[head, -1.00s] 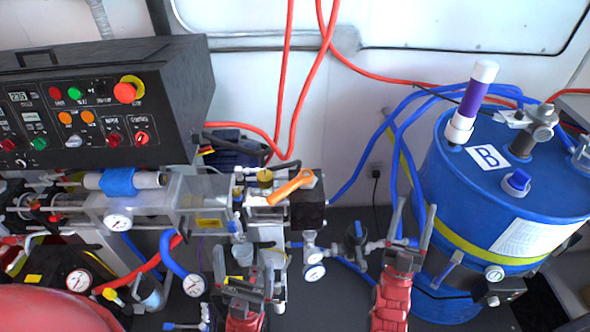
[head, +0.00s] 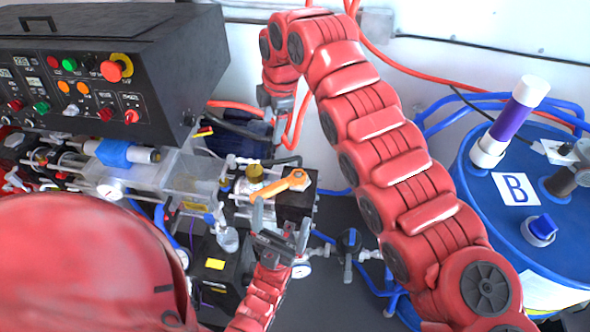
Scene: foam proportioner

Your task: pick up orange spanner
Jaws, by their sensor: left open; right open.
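The orange spanner (head: 283,185) lies on top of the black block (head: 297,203) at the right end of the machine, in the head view. It sits at a slant with its ring end to the right. My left gripper (head: 281,214) is open and empty just below the spanner in the picture, with one fingertip close to the spanner's left end. I cannot tell whether they touch. My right gripper (head: 279,125) is above the spanner in the picture, behind the machine's end, pointing down. Its jaws are small and partly unclear, and I see nothing in them.
A black control box (head: 95,75) with knobs stands at upper left. A blue drum (head: 480,200) marked B stands at right. My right arm crosses the middle of the view. Red and blue hoses run behind the machine.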

